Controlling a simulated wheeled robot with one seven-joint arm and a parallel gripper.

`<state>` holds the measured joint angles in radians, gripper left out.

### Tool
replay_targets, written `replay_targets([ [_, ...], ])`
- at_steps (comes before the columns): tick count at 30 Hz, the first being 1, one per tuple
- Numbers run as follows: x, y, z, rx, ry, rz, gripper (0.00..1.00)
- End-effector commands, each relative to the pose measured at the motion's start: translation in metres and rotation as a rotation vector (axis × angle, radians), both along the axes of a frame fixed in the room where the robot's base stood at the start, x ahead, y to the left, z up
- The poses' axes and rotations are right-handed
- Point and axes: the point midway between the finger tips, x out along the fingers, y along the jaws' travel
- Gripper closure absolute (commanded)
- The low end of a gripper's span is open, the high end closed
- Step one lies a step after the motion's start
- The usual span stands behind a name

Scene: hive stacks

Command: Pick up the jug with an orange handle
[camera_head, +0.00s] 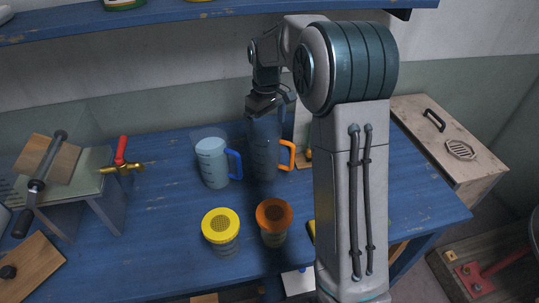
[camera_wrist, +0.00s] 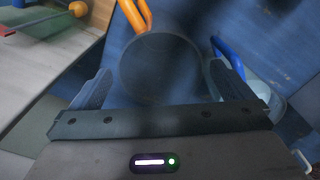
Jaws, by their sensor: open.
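The jug with an orange handle (camera_head: 264,150) stands upright on the blue table, its handle to the right in the head view. My gripper (camera_head: 268,104) is above it, pointing down, open. In the wrist view the jug's round dark top (camera_wrist: 160,66) lies between the two spread fingers of my gripper (camera_wrist: 163,88), with the orange handle at the upper left. Whether the fingers reach below the jug's rim cannot be told. A similar jug with a blue handle (camera_head: 213,160) stands just to its left in the head view.
A yellow-lidded jar (camera_head: 221,228) and an orange-lidded jar (camera_head: 274,218) stand in front of the jugs. A metal stand with a brass tap (camera_head: 121,168) is at the left. A blue shelf (camera_head: 180,12) runs above. A wooden box (camera_head: 455,140) is at the right.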

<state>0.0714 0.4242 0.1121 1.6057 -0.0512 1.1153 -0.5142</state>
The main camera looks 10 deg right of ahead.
Motion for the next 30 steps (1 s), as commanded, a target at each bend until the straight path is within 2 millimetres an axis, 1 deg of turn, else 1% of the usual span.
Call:
replay_targets([
  [1,0.0,0.0,-0.007,0.0,0.002,0.0,0.0],
  [3,-0.001,0.0,-0.013,0.0,0.002,0.0,0.0],
  [8,-0.001,-0.001,-0.023,-0.001,0.001,-0.001,0.0],
  [15,-0.005,-0.003,-0.058,-0.001,0.003,0.0,0.0],
  [18,-0.005,-0.003,-0.067,-0.001,0.001,0.0,0.0],
  [26,-0.005,-0.003,-0.069,-0.001,-0.001,0.0,0.0],
  [27,-0.005,-0.003,-0.069,-0.001,-0.001,0.0,0.11],
  [29,-0.005,-0.003,-0.069,-0.001,-0.001,0.0,0.28],
  [30,-0.005,-0.003,-0.069,-0.001,-0.001,0.0,0.39],
])
